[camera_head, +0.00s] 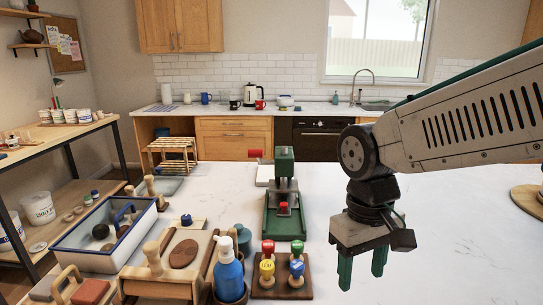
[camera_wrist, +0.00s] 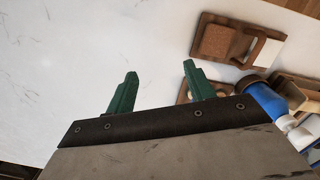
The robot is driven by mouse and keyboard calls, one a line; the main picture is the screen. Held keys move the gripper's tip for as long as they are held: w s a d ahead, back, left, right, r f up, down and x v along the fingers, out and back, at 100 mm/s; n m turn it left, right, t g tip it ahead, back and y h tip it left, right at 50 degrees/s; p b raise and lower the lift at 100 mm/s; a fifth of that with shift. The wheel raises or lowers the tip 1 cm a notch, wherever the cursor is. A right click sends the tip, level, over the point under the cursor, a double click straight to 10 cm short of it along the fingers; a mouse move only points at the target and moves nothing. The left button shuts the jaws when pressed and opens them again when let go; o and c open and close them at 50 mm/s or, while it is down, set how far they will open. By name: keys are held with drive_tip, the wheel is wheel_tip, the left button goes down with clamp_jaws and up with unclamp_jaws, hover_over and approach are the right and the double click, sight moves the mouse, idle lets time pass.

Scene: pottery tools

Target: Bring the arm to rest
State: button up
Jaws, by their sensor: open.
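My gripper (camera_head: 361,270) hangs from my arm at the right of the head view, fingers pointing down above the white countertop (camera_head: 440,225). Its two green fingers are apart with nothing between them. The wrist view also shows the open gripper (camera_wrist: 158,85), with bare white countertop on the left and pottery tools on the right.
A stamp rack (camera_head: 285,286) with coloured knobs stands left of my gripper. Behind it is a green press (camera_head: 284,215). The countertop right of the press is largely clear.

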drive_tip(key=s+d+r+m+t, duration=0.2)
drive_tip(key=s+d+r+m, duration=0.1)
drive_tip(key=s+d, duration=0.7)
drive_tip(key=shift+s+d+m, duration=0.25)
drive_tip(key=shift+d+m, duration=0.35)
